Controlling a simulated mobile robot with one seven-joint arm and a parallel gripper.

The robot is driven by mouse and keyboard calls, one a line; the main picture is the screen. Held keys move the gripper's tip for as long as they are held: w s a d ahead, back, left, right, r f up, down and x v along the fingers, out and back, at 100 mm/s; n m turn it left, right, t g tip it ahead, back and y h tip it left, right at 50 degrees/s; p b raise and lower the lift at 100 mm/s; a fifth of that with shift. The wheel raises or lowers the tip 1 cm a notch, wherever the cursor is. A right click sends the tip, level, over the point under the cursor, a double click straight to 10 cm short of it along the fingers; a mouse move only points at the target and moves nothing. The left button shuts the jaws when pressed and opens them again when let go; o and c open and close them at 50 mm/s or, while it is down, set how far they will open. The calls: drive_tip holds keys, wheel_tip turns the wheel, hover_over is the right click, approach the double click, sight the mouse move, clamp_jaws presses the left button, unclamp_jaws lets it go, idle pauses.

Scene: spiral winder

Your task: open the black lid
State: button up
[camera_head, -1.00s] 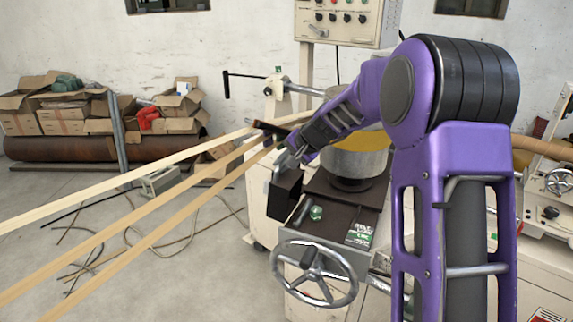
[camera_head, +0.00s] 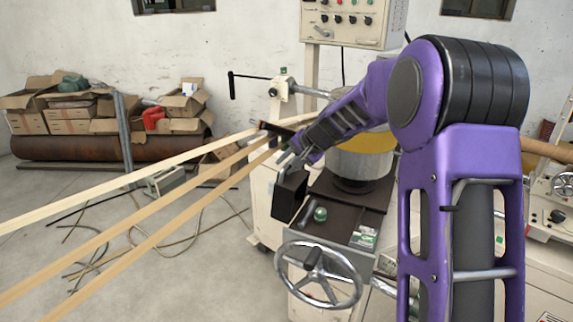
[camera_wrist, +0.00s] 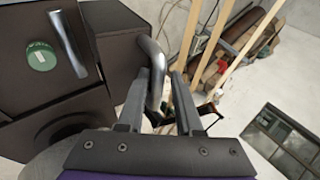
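The black lid (camera_head: 290,198) is a dark box-like part at the left side of the winder's brown top in the head view. In the wrist view the black lid (camera_wrist: 118,42) lies at upper left, with a curved grey metal handle (camera_wrist: 157,78) at its edge. My gripper (camera_wrist: 163,85) is open, its two fingers apart, and the handle shows in the gap between them, nearer the left finger. I cannot tell whether a finger touches it. In the head view my gripper (camera_head: 284,162) is just above the lid, its tips partly lost against the machine.
A chrome handwheel (camera_head: 319,274) sticks out at the front of the winder. A green knob (camera_head: 320,214) and a metal lever stand on the brown top. Three long pale strips (camera_head: 150,208) run in from the left, close to my gripper. Cartons (camera_head: 75,118) stand far left.

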drive_tip(key=v, duration=1.7)
drive_tip(key=shift+s+r, duration=0.1)
drive_tip(key=shift+s, duration=0.05)
drive_tip(key=shift+c, duration=0.2)
